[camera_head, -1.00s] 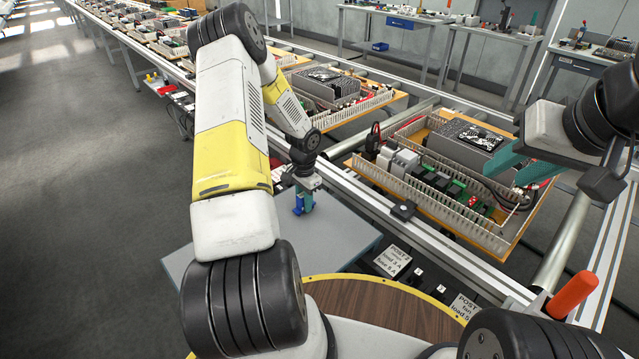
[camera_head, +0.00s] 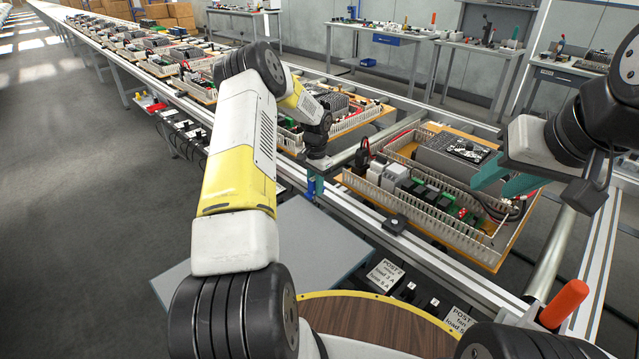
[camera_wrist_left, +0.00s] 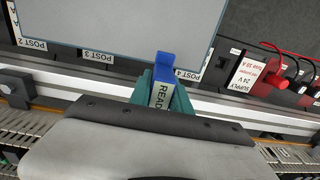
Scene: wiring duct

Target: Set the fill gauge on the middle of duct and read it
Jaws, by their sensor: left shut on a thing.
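My left gripper (camera_head: 316,188) is shut on the blue fill gauge (camera_head: 320,187), over the near conveyor rail, left of the nearest panel. In the left wrist view the gauge (camera_wrist_left: 165,64) sits between the teal fingers (camera_wrist_left: 162,92), and part of its white label reads "READ". White slotted duct (camera_head: 428,213) runs along the near side of the nearest wooden panel (camera_head: 497,258). The gauge is apart from this duct. My right gripper (camera_head: 508,182) is open and empty, over the right part of that panel.
A grey tabletop (camera_head: 262,258) lies below and in front of the left gripper. More panels (camera_head: 335,112) stand along the conveyor. An orange handle (camera_head: 564,303) stands at the lower right. In the wrist view a red plug and cable (camera_wrist_left: 285,72) sit beside the supply label.

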